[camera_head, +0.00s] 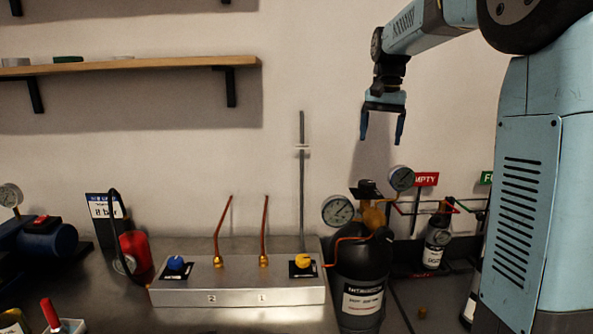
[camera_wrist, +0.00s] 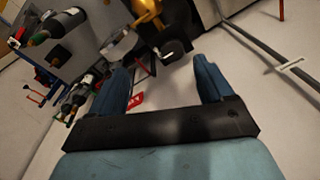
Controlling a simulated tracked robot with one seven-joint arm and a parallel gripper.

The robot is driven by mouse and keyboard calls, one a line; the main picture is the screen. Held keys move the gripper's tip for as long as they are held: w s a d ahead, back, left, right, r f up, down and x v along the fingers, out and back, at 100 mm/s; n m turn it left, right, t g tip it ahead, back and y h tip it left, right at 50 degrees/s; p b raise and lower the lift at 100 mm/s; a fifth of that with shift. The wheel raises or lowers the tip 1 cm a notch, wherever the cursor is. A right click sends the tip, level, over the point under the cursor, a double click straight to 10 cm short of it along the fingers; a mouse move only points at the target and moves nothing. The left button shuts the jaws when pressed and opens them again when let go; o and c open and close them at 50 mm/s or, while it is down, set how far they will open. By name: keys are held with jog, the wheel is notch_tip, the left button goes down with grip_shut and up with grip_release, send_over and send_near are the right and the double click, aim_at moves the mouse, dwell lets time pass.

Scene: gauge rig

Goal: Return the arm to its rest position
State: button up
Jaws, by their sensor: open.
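My gripper (camera_head: 383,130) hangs with its fingers pointing down, in front of the wall and above the black gas cylinder (camera_head: 362,270). Its two blue fingers are apart and nothing is between them. In the wrist view my gripper (camera_wrist: 165,80) also shows open and empty, with the brass valve (camera_wrist: 148,10) beyond the fingertips. The arm reaches in from the upper right of the head view. The gripper touches nothing that I can see.
Round gauges (camera_head: 337,211) sit by the cylinder's top. A metal manifold block (camera_head: 237,285) with blue and yellow knobs stands left of it. A smaller bottle (camera_head: 436,240) stands right, near a red EMPTY sign (camera_head: 427,179). A wooden shelf (camera_head: 130,65) is upper left. The wall around my gripper is clear.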

jog(key=s+a+f+n+t, duration=0.1)
jog(key=s+f, duration=0.4)
jog(key=s, duration=1)
jog(key=s+f+n+t, duration=0.3)
jog(key=s+f, duration=0.2)
jog(key=s, duration=1)
jog(key=shift+s+a+f+n+t, duration=0.25)
jog(key=shift+s+a+n+t, duration=0.05)
jog(key=shift+s+a+n, duration=0.1)
